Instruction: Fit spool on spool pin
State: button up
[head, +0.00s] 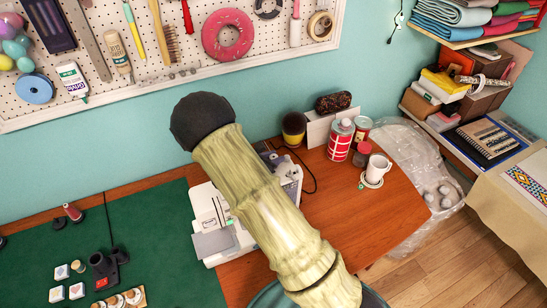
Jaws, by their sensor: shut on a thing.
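A white sewing machine (212,212) stands on the wooden table at the edge of the green mat. My arm crosses in front and hides much of its middle. Its right end (290,172) shows past the arm, with some small dark parts at its top that are too small to make out. I cannot make out the spool pin. My gripper cannot be made out, and neither can anything in it. A small red spool-like thing (73,212) stands on the mat at the left, well away from the machine.
The green mat (150,245) holds a black stand (103,270) and several small blocks at lower left. Right of the machine stand a red-and-white can (340,140), a white mug (377,169) and a yellow-and-black pot (293,129). The wooden table (350,220) is bare at front right.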

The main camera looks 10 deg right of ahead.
jog(key=shift+f, duration=0.3)
dwell(0.4)
jog(key=o, duration=1)
jog(key=shift+o, duration=0.2)
jog(key=shift+a, duration=0.15)
jog(key=b+v, duration=0.4)
jog(key=v, duration=1.3)
jog(key=shift+s, duration=0.25)
